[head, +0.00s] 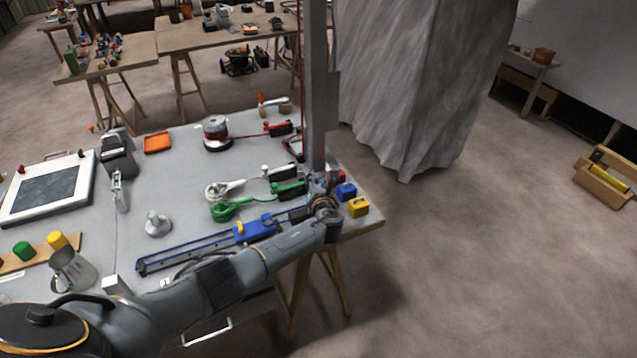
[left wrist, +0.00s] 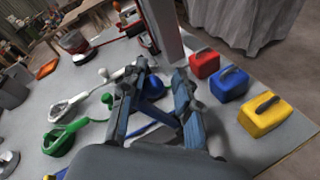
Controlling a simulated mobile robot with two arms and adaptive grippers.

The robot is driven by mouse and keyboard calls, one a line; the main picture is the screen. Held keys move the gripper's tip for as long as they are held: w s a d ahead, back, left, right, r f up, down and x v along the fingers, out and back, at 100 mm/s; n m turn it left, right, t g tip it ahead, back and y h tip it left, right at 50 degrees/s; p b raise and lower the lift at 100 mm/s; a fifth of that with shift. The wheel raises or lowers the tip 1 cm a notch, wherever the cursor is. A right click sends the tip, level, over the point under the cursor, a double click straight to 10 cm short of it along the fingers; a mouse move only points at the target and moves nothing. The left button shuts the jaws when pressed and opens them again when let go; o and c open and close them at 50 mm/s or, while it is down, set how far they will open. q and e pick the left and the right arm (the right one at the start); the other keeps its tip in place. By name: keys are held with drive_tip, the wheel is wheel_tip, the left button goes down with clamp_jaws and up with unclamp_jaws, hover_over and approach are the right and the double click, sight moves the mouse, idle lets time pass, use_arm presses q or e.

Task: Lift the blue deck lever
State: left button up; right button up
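The blue deck lever (left wrist: 152,87) shows in the left wrist view as a round blue knob between the fingers of my left gripper (left wrist: 160,70). The fingers stand apart on either side of the knob, and I cannot tell whether either touches it. The rest of the lever is largely hidden by the gripper. In the head view my left gripper (head: 323,190) is over the right end of the bench, near the post, and hides the lever there. My right gripper is in neither view.
Green (left wrist: 60,140) and white (left wrist: 68,106) looped items lie left of the gripper. Red (left wrist: 204,62), blue (left wrist: 230,83) and yellow (left wrist: 264,114) handled blocks stand right of it. A grey post (head: 317,90) rises close behind. A blue rail (head: 180,258) lies on the bench.

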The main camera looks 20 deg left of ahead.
use_arm(q)
drive_tip(key=shift+d, duration=0.1)
drive_tip(key=v, duration=1.2)
